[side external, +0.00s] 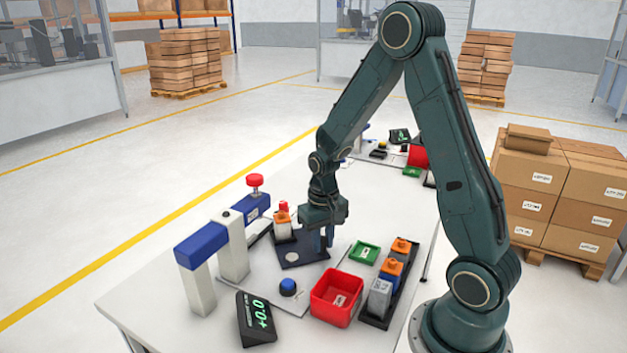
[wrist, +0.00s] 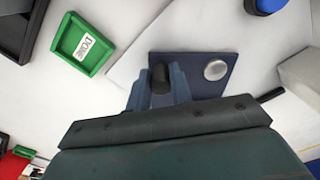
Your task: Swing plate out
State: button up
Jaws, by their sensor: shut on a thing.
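The dark blue plate (side external: 306,257) lies low over the grey base on the table, with a pale round disc (side external: 292,257) on it. In the wrist view the plate (wrist: 205,62) shows with the silver disc (wrist: 215,70) right of my fingers. A short black post (wrist: 160,78) stands at the plate's left part. My gripper (wrist: 161,88) points down and its two blue-grey fingers are shut on this post. In the side view my gripper (side external: 325,243) is at the plate's right end; the post is hidden there by the fingers.
A blue button (side external: 288,287), display (side external: 256,318), red bin (side external: 337,297), green tray (side external: 364,252) and black rack (side external: 376,320) with several orange-topped blocks surround the front.

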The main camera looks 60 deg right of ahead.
jog(key=shift+a, duration=0.2)
jog(key=shift+o, duration=0.5)
jog(key=shift+s+a, duration=0.35)
jog(key=shift+a, duration=0.25)
jog(key=shift+o, duration=0.3)
jog(key=shift+a, duration=0.15)
jog(key=shift+s+a+r, duration=0.1)
jog(key=shift+s+a, duration=0.05)
jog(key=shift+a, duration=0.3)
jog(key=shift+s+a, duration=0.1)
jog(key=shift+a, duration=0.15)
jog(key=shift+c, duration=0.8)
jog(key=shift+s+a, duration=0.1)
jog(key=shift+s, duration=0.1)
